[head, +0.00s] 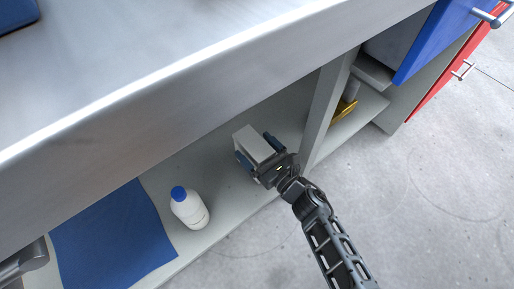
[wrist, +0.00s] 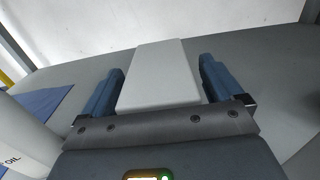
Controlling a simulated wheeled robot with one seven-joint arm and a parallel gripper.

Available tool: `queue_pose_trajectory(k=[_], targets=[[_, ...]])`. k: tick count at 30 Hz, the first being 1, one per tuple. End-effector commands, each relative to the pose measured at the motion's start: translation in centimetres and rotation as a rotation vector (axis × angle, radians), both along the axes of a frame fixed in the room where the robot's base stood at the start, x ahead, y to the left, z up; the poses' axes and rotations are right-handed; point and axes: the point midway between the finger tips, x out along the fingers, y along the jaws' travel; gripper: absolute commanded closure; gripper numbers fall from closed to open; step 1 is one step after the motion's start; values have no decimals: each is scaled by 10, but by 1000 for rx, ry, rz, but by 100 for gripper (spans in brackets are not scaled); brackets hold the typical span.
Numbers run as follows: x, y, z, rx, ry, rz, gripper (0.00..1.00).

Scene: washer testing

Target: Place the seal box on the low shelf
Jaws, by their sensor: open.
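The seal box is a pale grey-white box (head: 258,143) on the low shelf (head: 226,194) under the bench. My gripper (head: 262,149) reaches in at it from the front. In the wrist view the box (wrist: 159,75) lies between the two blue fingers of my gripper (wrist: 160,88). A narrow gap shows on the right side and the left finger is close to the box. The fingers are apart and not closed on it. The underside of the box is hidden, but it appears to rest on the shelf.
A white bottle with a blue cap (head: 188,208) stands on the shelf to the left; it also shows at the wrist view's left edge (wrist: 22,140). A blue mat (head: 112,240) lies beyond it. An upright post (head: 325,108) stands to the right. The bench top (head: 190,80) overhangs the shelf.

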Motion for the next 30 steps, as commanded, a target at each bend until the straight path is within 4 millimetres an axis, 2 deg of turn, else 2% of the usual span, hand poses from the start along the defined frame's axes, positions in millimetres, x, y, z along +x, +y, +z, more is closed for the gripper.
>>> queue_pose_trajectory(k=[6, 21, 30], targets=[[0, 0, 5, 1, 1, 0, 6], [-79, -53, 4, 1, 3, -2, 6], [-99, -67, 3, 0, 0, 0, 6]])
